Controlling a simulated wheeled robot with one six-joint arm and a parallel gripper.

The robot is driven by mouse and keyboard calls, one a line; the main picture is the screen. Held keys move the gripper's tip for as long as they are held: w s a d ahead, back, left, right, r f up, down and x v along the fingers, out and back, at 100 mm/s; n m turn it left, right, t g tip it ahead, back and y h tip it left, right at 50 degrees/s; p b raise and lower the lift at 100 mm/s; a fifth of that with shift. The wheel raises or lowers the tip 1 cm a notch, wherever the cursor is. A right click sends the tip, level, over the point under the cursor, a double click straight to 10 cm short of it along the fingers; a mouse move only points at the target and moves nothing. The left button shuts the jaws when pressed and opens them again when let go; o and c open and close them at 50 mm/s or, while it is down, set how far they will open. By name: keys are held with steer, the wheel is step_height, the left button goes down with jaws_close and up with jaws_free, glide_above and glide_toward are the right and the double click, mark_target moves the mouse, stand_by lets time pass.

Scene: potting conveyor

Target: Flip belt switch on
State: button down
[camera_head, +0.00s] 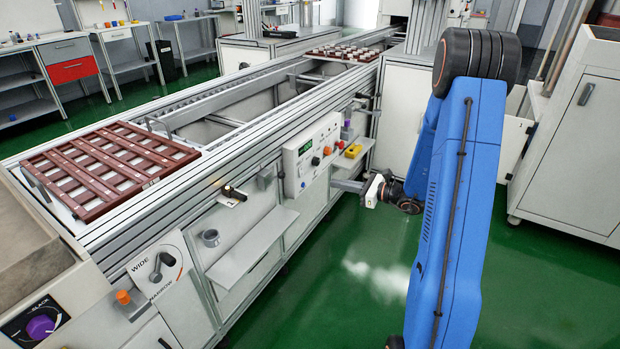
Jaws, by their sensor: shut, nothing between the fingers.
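A white control panel (311,153) is fixed to the near side of the conveyor (240,105). It carries small displays, coloured buttons and a dark knob (315,161); I cannot read which control is the belt switch. A black-handled lever (234,192) sits on the conveyor side left of the panel. My gripper (340,184) is just right of and below the panel, pointing left toward the conveyor side. Its fingers look shut and hold nothing. Whether they touch anything cannot be told.
A red-brown slatted tray (112,208) lies on the near end of the conveyor; another tray (318,55) with several pots is farther along. A WIDE/NARROW lever plate (142,268) and a shelf (250,249) are below. A yellow item (353,151) is above my gripper. Green floor (350,290) is clear.

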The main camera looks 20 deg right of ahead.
steer(key=d+f+m, duration=0.1)
steer(key=d, duration=0.1)
glide_toward(302, 175)
steer(key=shift+t+h, duration=0.3)
steer(key=shift+t, duration=0.1)
steer(key=x, duration=0.6)
steer(key=shift+a+f, duration=0.15)
steer(key=shift+a, duration=0.15)
